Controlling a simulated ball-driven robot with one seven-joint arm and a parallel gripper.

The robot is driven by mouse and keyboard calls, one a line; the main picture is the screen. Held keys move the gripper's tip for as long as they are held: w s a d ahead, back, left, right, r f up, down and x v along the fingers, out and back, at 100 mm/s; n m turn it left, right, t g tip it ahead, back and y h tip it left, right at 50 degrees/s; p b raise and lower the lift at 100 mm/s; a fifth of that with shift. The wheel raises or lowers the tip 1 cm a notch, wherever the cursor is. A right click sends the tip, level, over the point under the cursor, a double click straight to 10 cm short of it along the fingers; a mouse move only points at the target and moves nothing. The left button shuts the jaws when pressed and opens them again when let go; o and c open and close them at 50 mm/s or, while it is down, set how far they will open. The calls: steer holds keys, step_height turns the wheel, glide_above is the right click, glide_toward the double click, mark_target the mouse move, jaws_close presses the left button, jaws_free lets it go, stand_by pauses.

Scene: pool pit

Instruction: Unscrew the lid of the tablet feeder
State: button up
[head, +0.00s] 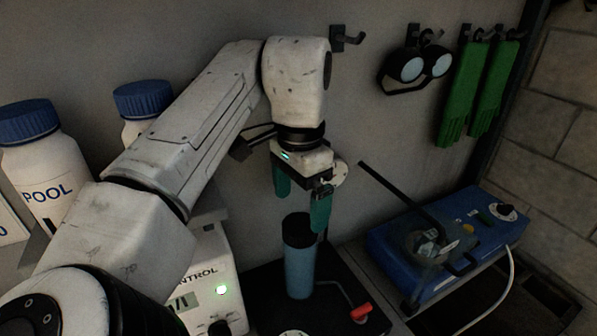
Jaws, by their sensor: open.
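The tablet feeder appears to be the upright blue cylinder (299,271) in the head view, standing on a black base below my gripper. Its dark lid (298,230) sits on top. My gripper (301,212) points down with its two green fingers apart and nothing between them. The fingertips are around the height of the lid or just above it, and the right finger overlaps the lid's right edge in the picture. I cannot tell whether it touches the lid.
A red-handled valve (361,312) is right of the cylinder. A control box (212,275) stands left. A blue device (455,245) with a black lever is at right. Pool bottles (50,160) stand at left. Goggles (414,70) and green gloves (478,95) hang on the wall.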

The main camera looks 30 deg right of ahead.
mark_target(300, 224)
steer(key=shift+f, duration=2.1)
